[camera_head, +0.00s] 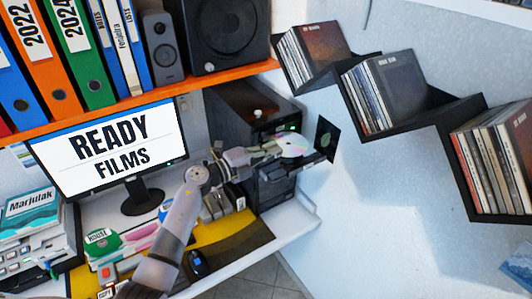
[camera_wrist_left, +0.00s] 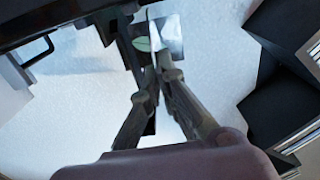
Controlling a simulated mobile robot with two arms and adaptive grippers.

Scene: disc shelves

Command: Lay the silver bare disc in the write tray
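A shiny silver disc (camera_head: 292,146) is at the end of my left gripper (camera_head: 268,150), in front of the black computer tower (camera_head: 240,103). In the left wrist view the disc (camera_wrist_left: 152,42) shows nearly edge-on, as a thin bright strip between the fingertips of the gripper (camera_wrist_left: 155,72), which are shut on its edge. The disc is held in the air. My right gripper is in neither view.
A black panel with a green leaf mark (camera_head: 326,139) is just right of the disc. Black wall shelves (camera_head: 440,108) with discs step down on the right. A monitor (camera_head: 108,150) reads "READY FILMS". An orange shelf (camera_head: 130,107) with binders and speakers hangs above.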

